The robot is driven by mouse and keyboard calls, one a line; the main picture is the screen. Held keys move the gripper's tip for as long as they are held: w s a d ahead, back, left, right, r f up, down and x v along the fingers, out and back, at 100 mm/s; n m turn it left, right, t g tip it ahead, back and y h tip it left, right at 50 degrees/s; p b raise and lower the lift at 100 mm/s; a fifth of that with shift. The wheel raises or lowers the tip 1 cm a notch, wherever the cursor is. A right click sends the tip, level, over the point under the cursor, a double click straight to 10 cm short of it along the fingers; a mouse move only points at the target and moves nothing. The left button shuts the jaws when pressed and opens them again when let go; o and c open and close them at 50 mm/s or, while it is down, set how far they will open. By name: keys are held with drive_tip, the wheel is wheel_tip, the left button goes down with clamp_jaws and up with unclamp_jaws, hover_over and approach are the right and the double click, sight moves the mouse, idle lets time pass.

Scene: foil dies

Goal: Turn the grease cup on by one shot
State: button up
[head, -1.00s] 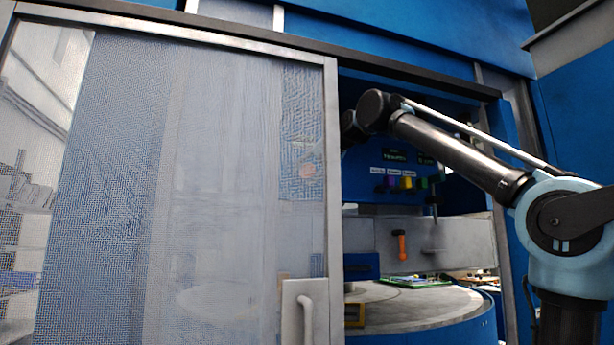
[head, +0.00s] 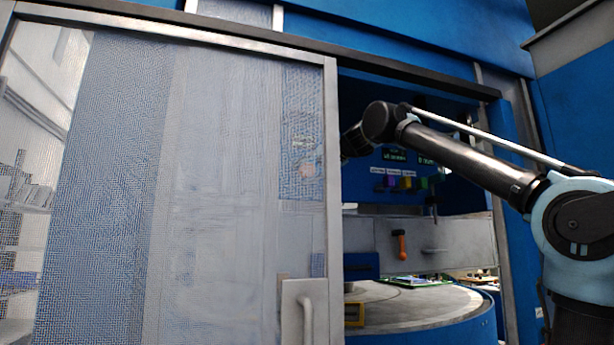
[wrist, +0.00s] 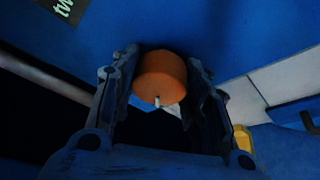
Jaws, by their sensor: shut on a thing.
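The grease cup shows in the wrist view as an orange round cap (wrist: 160,78) with a small pale mark at its lower edge. My gripper (wrist: 160,88) has one finger on each side of the cap and is shut on it. In the head view my arm reaches through the opening at the right of the sliding door, and its end is hidden behind the door panel.
The sliding door (head: 225,190) with a pale handle (head: 297,310) covers the left. Inside the opening are a round table (head: 420,305), small coloured blocks (head: 407,183) and an orange-handled tool (head: 399,245). The door frame (head: 335,200) stands close beside my arm.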

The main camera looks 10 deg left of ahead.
drive_tip(key=shift+f, duration=0.1)
drive_tip(key=o, duration=1)
drive_tip(key=shift+d, duration=0.15)
drive_tip(key=shift+o, duration=0.2)
drive_tip(key=shift+w+r, duration=0.1)
drive_tip(key=shift+r, duration=0.5)
drive_tip(key=o, duration=0.4)
drive_tip(key=r, duration=0.5)
drive_tip(key=shift+w, duration=0.4)
drive_tip(key=r, duration=0.1)
drive_tip(key=s+r, duration=0.1)
drive_tip(key=r, duration=0.1)
drive_tip(key=shift+s+a, duration=0.1)
drive_tip(key=shift+a, duration=0.1)
drive_tip(key=c, duration=0.4)
drive_tip(key=shift+d+r, duration=0.15)
drive_tip(key=shift+r, duration=0.25)
drive_tip(key=shift+w, duration=0.2)
